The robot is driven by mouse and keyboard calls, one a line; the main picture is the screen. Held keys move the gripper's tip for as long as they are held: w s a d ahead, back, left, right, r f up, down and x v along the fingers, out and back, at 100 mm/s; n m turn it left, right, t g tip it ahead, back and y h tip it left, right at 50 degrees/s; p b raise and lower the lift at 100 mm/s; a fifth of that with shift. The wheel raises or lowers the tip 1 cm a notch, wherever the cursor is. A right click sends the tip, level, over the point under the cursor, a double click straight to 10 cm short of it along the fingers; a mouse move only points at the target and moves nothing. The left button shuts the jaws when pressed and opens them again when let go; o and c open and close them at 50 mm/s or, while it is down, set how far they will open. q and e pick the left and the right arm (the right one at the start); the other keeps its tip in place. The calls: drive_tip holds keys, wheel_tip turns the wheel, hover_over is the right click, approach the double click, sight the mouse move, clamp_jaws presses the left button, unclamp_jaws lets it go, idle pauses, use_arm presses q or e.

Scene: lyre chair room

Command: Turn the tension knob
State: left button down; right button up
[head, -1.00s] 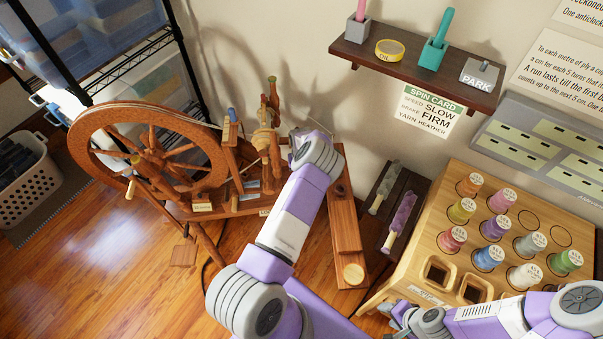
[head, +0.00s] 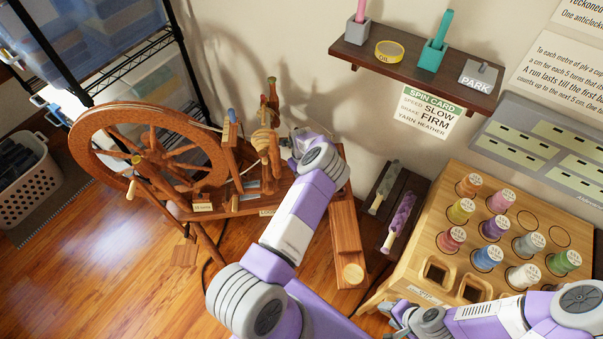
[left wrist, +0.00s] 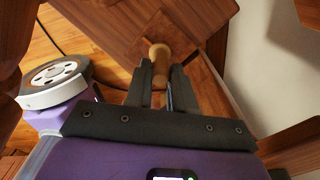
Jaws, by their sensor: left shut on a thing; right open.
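A turned, light-brown wooden knob (left wrist: 159,55) stands out from a dark wooden part in the left wrist view. I take it for the tension knob. My left gripper (left wrist: 161,84) is shut on it, with one dark finger on each side. In the head view my left wrist hides the knob and the fingertips, beside the right end of the wooden spinning wheel (head: 82,158). My right gripper (head: 394,316) is low in the head view, in front of the spool rack, open and apparently empty.
The spool rack (head: 430,245) with several coloured spools stands at the right. A wall shelf (head: 355,52) holds pots and a yellow tape roll. The spin card (head: 427,110) reads slow, firm, heather. A basket (head: 30,185) stands at far left. Floor at lower left is clear.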

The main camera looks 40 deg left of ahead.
idle(0.3)
use_arm(q)
drive_tip(key=c, duration=1)
unclamp_jaws()
drive_tip(key=shift+o, duration=0.2)
wheel_tip(320, 180, up, 8)
drive_tip(key=p, duration=0.2)
drive_tip(key=shift+f+p, duration=0.2)
drive_tip(key=shift+p, duration=0.2)
